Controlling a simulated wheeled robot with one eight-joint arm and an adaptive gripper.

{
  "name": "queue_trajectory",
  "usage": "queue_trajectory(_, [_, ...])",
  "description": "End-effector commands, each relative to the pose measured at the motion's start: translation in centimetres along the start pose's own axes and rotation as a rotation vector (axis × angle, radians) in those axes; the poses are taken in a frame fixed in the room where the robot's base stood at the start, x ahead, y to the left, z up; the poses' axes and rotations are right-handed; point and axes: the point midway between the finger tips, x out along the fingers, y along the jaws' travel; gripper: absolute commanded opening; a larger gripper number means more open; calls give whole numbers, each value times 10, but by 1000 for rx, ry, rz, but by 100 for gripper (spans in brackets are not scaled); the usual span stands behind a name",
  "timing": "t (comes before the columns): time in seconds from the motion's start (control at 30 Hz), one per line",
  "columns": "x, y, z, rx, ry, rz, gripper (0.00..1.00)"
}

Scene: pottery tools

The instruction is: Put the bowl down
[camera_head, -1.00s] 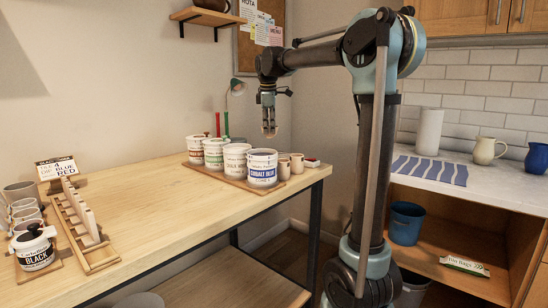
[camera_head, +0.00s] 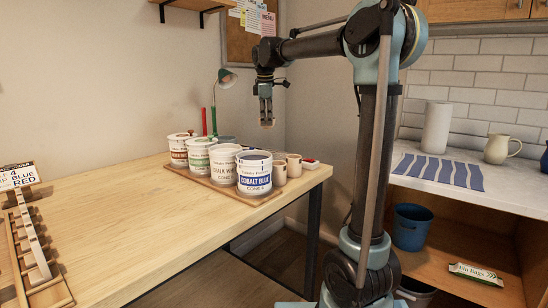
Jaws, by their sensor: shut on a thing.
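My gripper (camera_head: 266,104) hangs pointing down above the back right part of the wooden table, behind the glaze buckets. No other bowl is plain to see on the table.
Several white glaze buckets (camera_head: 255,174) stand in a row on a wooden board at the table's right side, with two small tan cups (camera_head: 293,165) beside them. A rack (camera_head: 36,250) stands at left. The middle of the table (camera_head: 120,215) is clear.

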Motion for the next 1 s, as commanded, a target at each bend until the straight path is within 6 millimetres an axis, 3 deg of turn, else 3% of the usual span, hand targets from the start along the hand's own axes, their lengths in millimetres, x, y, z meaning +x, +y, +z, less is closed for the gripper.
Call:
queue_trajectory(0.17, [12,-3,-4,-4,1,0,0])
queue_trajectory(0.4, [48,-12,-5,-5,1,0,0])
queue_trajectory(1.0, [98,-23,-5,-4,1,0,0])
